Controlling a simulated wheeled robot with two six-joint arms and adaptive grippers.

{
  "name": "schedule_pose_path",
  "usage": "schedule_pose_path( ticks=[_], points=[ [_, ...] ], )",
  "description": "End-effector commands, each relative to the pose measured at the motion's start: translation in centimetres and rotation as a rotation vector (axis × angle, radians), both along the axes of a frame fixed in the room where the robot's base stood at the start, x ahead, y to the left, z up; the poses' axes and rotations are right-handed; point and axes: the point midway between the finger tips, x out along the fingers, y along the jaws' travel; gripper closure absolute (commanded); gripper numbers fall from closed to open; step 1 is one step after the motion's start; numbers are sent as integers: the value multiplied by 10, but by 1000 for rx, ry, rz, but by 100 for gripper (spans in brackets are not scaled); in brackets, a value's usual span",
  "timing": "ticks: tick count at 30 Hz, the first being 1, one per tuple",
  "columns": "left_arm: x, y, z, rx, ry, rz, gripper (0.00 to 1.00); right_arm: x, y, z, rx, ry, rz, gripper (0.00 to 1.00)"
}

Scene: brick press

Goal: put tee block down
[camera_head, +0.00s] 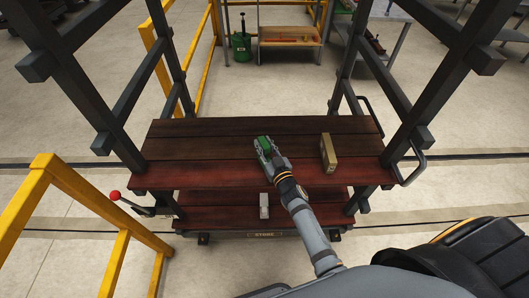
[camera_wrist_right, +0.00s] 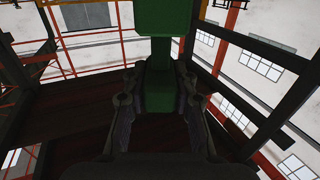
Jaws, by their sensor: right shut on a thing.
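The green tee block (camera_head: 263,141) is at my right gripper (camera_head: 266,150), over the middle of the dark red wooden shelf top (camera_head: 215,148). In the right wrist view the tee block (camera_wrist_right: 160,85) sits between the two fingers of the right gripper (camera_wrist_right: 160,100), which is shut on its stem. Its wider part points away from the gripper, toward the top of that view. I cannot tell whether the block touches the boards. My left gripper is not in view.
A tan block (camera_head: 328,153) stands on the boards to the right of my gripper. A small pale block (camera_head: 264,206) is on the lower board. Dark frame posts (camera_head: 74,62) rise at both sides. The left part of the boards is clear. A yellow rail (camera_head: 85,187) stands at the left.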

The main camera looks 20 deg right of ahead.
Motion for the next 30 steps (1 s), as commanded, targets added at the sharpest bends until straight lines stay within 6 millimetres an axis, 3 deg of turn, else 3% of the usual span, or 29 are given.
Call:
schedule_pose_path(
  ticks=[1,3,14,15,20,30],
  points=[
    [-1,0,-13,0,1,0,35,-1,0,-17,0,3,0,100],
    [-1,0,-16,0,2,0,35,-1,0,-21,0,2,-1,100],
    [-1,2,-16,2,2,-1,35,-1,0,-23,0,2,-1,100],
    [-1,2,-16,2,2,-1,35,-1,0,-24,0,3,-1,71],
    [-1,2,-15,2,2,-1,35,-1,0,-23,-1,3,-1,50],
    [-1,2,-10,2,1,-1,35,-1,0,-16,-1,2,-1,50]
  ],
)
